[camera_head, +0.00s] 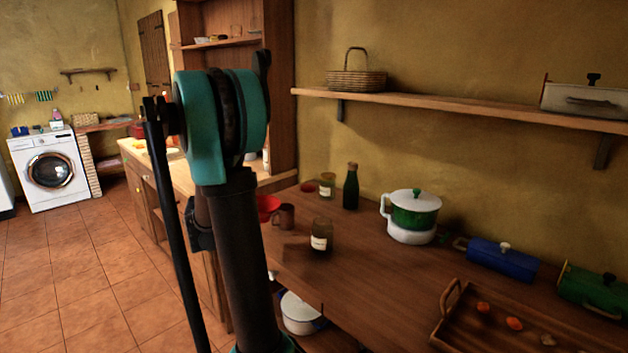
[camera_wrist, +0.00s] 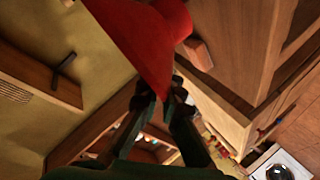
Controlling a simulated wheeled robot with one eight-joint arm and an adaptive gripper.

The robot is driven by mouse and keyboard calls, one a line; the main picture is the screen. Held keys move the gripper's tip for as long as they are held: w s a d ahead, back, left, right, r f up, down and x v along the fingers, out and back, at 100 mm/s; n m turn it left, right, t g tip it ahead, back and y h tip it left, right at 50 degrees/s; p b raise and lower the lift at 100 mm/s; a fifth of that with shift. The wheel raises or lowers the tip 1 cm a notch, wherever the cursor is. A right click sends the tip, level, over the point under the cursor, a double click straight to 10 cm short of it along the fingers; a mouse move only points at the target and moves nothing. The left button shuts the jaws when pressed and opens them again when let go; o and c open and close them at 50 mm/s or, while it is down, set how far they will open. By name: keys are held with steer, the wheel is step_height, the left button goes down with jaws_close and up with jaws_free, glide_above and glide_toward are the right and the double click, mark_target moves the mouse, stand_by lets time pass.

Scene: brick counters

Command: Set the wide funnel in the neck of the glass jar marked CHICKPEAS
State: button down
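In the wrist view a red funnel (camera_wrist: 150,40) fills the top middle, and its lower end lies between the fingertips of my gripper (camera_wrist: 164,95), which looks shut on it. In the head view my arm hides the gripper; a red piece, probably this funnel (camera_head: 267,204), shows just right of the arm. A glass jar (camera_head: 321,236) with a pale label stands upright on the wooden counter, right of and nearer than the red piece. A second labelled glass jar (camera_head: 327,186) stands farther back. Neither label can be read, so I cannot tell which is CHICKPEAS.
A brown mug (camera_head: 285,216) stands between the red piece and the nearer jar. A small red item (camera_head: 307,187) and a dark bottle (camera_head: 351,186) flank the far jar. A green-and-white pot (camera_head: 413,213) and a wooden tray (camera_head: 450,318) stand to the right. A shelf (camera_head: 450,102) runs above.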

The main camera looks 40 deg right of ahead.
steer(key=s+d+r+m+g+h, duration=0.1)
steer(key=s+d+r+m+g, duration=0.75)
steer(key=s+d, duration=0.65)
steer(key=shift+n, duration=0.65)
steer(key=f, duration=0.1)
steer(key=s+f, duration=0.1)
steer(key=f, duration=0.3)
steer(key=shift+s+a, duration=0.2)
steer(key=shift+a, duration=0.1)
steer(key=shift+a, duration=0.1)
steer(key=shift+f, duration=0.4)
steer(key=shift+f, duration=0.35)
steer(key=shift+f, duration=0.45)
